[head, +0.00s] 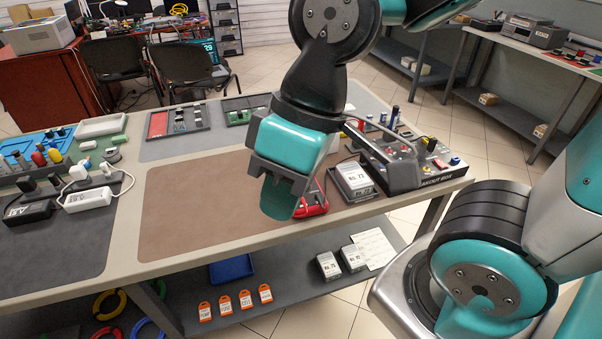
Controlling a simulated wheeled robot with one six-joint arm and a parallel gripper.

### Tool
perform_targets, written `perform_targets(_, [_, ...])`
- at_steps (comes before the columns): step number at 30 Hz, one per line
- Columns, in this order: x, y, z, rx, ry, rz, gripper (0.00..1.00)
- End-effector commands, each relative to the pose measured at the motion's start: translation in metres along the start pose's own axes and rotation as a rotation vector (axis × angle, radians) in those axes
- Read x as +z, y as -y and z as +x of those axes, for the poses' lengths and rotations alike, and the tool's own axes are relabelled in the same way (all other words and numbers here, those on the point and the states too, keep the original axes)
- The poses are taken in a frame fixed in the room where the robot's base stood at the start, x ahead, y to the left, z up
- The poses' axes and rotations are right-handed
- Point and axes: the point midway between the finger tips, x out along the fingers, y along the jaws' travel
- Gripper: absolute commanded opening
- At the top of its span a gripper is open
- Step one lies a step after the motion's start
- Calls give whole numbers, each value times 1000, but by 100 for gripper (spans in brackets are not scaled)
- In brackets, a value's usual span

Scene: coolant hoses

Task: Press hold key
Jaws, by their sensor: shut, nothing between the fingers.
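My gripper (283,196) points down over the right part of the brown mat (200,205) on the workbench. Its fingers are shut with nothing between them. A red handheld device (314,203) lies just behind and to the right of the fingers, partly hidden by them. I cannot make out a hold key on the part that shows. I cannot tell whether the fingers touch the device.
A box labelled No. 73 (353,180) and a breakout box (437,172) with knobs stand to the right. Dark and white adapters (88,199) lie at left. The mat's middle is clear. A lower shelf holds orange tags (225,305) and boxes.

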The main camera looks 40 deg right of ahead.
Motion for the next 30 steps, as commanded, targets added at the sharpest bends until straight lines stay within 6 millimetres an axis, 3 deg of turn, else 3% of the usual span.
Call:
perform_targets(5, [-25, -16, 1, -16, -38, 163, 0])
perform_targets(8, [-59, -49, 4, -49, -106, 427, 0])
perform_targets(12, [-103, -132, 13, -131, -251, 942, 0])
perform_targets(15, [-116, -200, 22, -210, -362, 1309, 0])
perform_targets(18, [-113, -264, 32, -298, -471, 1638, 0])
perform_targets(22, [-95, -328, 45, -409, -592, 1970, 0])
perform_targets(25, [-81, -360, 53, -477, -661, 2136, 0])
perform_targets(30, [-67, -383, 59, -533, -716, 2263, 0])
